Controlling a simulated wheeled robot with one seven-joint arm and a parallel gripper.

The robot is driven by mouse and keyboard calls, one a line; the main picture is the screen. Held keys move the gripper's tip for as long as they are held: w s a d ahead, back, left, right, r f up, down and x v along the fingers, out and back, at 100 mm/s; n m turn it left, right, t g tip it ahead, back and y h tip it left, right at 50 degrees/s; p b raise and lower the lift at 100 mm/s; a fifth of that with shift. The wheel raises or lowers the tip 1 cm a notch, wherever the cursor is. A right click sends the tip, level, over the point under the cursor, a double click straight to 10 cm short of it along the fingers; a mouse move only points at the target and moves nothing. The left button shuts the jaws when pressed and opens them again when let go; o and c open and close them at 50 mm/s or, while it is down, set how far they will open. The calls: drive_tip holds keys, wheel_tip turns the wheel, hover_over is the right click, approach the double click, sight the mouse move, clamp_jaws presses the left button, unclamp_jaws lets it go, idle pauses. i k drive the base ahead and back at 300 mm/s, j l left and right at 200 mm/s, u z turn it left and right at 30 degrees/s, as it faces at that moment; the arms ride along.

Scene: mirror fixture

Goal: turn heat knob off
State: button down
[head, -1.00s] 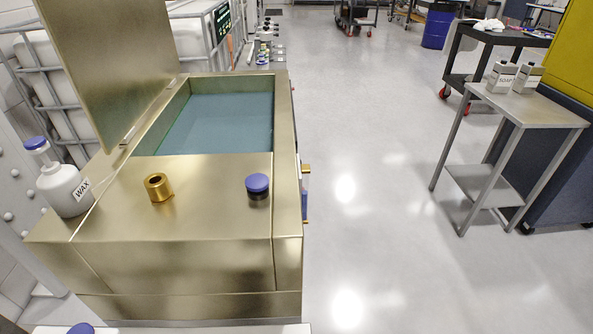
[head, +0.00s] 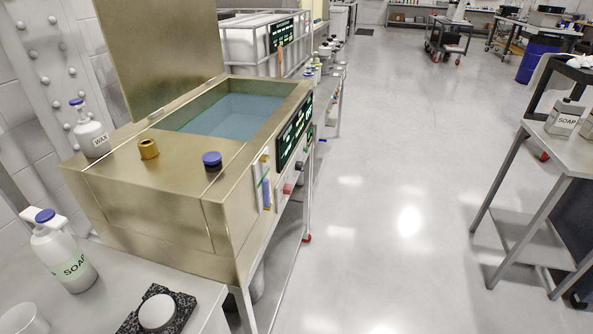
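A brass-coloured tank (head: 150,208) with a raised lid (head: 160,50) and blue-green liquid (head: 235,115) stands at left centre. Its right side shows a dark display panel (head: 295,130) with green markings. Below the panel are a small red knob (head: 287,188) and a dark knob-like part (head: 299,165). I cannot read their labels, so I cannot tell which is the heat knob or how it is set. My gripper is not in view.
A table (head: 190,318) in front of the tank holds a soap bottle (head: 66,255). A wax bottle (head: 91,138) stands by the tank's left edge. A metal side table (head: 565,152) stands at right. The floor (head: 390,230) between is clear.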

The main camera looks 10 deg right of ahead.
sight(288, 188)
drive_tip(key=i+l+z, duration=0.15)
drive_tip(key=i, duration=0.3)
drive_tip(key=i+z, duration=0.2)
drive_tip(key=i, duration=0.2)
